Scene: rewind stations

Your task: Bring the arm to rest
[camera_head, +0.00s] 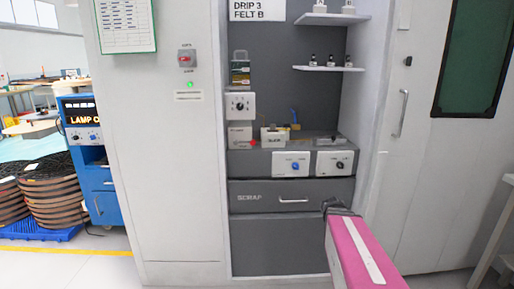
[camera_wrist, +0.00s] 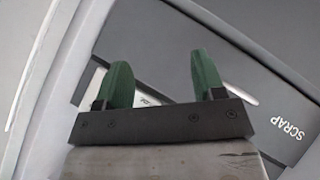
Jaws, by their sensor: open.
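My gripper (camera_wrist: 162,84) shows in the wrist view with two green fingers spread apart and nothing between them. In the head view my pink arm (camera_head: 358,255) reaches up from the lower right. Its dark end is in front of the cabinet, to the right of the SCRAP drawer handle (camera_head: 293,200). The fingers cannot be made out there. I cannot tell whether the gripper touches the drawer, which looks closed.
Above the drawer, a grey counter holds small boxes and two white knob panels (camera_head: 291,164). White shelves (camera_head: 328,68) with small bottles are higher up. A red switch (camera_head: 187,59) with a green light is on the left wall. A white door (camera_head: 430,150) stands at right.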

